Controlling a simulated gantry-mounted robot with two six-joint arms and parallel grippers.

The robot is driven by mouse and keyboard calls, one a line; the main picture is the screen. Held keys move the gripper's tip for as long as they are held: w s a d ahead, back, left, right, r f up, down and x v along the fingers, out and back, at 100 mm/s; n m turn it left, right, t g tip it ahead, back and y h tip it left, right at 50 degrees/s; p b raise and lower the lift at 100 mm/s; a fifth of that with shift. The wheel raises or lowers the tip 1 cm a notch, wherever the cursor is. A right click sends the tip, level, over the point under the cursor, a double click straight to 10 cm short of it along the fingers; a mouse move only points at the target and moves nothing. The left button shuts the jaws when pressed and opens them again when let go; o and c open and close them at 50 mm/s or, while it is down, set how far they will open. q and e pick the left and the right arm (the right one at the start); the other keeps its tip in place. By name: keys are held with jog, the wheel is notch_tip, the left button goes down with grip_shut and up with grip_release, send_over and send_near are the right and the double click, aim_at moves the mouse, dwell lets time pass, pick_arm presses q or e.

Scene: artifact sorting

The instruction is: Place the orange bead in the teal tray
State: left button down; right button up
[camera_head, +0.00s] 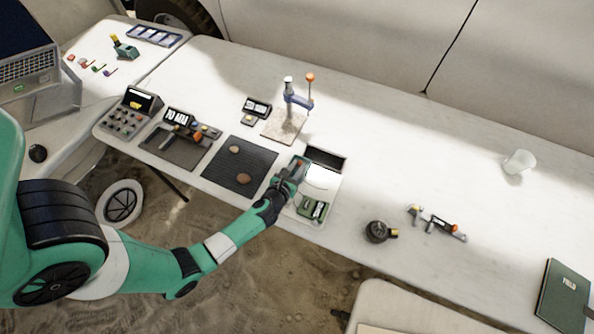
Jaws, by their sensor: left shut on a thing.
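My left gripper (298,166) reaches in from the left and points down over the white plate of a scale-like device (320,177). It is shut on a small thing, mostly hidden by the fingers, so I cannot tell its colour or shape. Two small brown, rounded pieces, one upper (234,149) and one lower (244,178), lie apart on a dark ribbed mat (262,157) left of the gripper. I cannot make out an orange bead with certainty. No tray is clearly teal; a blue-grey compartment tray (154,36) lies at the back left. My right gripper is out of view.
A small stand with an orange knob (310,77) rises behind the gripper. A caliper-like device (178,137) and a button console (131,108) stand left. A dark round object (377,231), tools (437,223), a cup (518,162) and a green book (564,296) lie right.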

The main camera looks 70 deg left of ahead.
pick_arm(q)
jog(key=shift+r, duration=0.15)
jog(key=c, duration=1)
grip_release()
jog(key=shift+s+d+r, duration=0.1)
jog(key=shift+r, duration=0.05)
jog(key=p+v, duration=0.3)
jog(key=v, duration=0.7)
jog(key=shift+s+d, duration=0.15)
jog(key=shift+d, duration=0.1)
jog(key=shift+s+d+r, duration=0.2)
jog(key=shift+s+d, duration=0.1)
jog(key=shift+s, duration=0.15)
